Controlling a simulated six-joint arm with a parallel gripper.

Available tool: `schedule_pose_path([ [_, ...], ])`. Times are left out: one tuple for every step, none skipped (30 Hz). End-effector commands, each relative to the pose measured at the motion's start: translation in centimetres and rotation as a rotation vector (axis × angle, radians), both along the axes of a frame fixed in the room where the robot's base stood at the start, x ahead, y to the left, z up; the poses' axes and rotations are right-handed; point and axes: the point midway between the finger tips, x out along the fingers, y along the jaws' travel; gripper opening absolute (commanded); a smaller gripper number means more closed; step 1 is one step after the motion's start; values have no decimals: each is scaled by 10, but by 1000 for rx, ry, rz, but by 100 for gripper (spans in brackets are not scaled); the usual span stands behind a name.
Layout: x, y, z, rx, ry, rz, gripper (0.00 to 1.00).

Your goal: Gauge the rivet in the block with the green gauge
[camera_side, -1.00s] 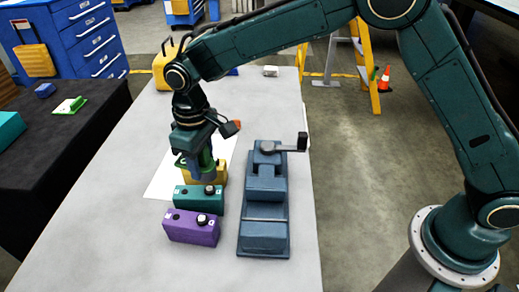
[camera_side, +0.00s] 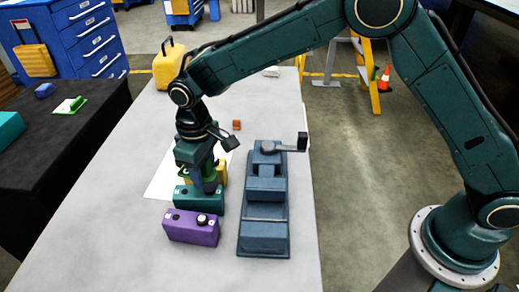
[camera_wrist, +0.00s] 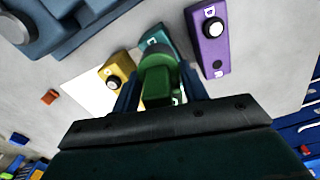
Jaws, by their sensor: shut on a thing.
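My gripper (camera_side: 203,178) is shut on the green gauge (camera_wrist: 158,78), which hangs down between its fingers. The gauge stands over the right end of the teal block (camera_side: 190,199); that block also shows behind it in the wrist view (camera_wrist: 158,38). The rivet of the teal block is hidden by the gauge and fingers, and I cannot tell whether gauge and rivet touch.
A blue-grey vise (camera_side: 264,211) with a crank handle (camera_side: 303,141) stands close to the right of the blocks. A white sheet (camera_side: 166,180) lies under the yellow block. A small orange block (camera_side: 237,125) lies behind. The table's left front (camera_side: 105,240) is clear.

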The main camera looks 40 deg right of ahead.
Motion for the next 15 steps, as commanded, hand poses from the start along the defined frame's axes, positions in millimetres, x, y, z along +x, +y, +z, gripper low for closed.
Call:
schedule_pose_path([
  [1, 0, 1, 2, -3, 0, 0],
  [1, 0, 1, 2, -3, 0, 0],
  [1, 0, 1, 2, -3, 0, 0],
  [1, 0, 1, 2, -3, 0, 0],
  [1, 0, 1, 2, -3, 0, 0],
  [1, 0, 1, 2, -3, 0, 0],
  [1, 0, 1, 2, -3, 0, 0],
  [1, 0, 1, 2, -3, 0, 0],
  [1, 0, 0, 2, -3, 0, 0],
  [1, 0, 0, 2, -3, 0, 0],
  [1, 0, 0, 2, -3, 0, 0],
  [0, 0, -1, 1, -2, 0, 0],
  [0, 0, -2, 1, -2, 0, 0],
  [0, 0, -3, 1, -2, 0, 0],
  [1, 0, -4, 1, -2, 0, 0],
])
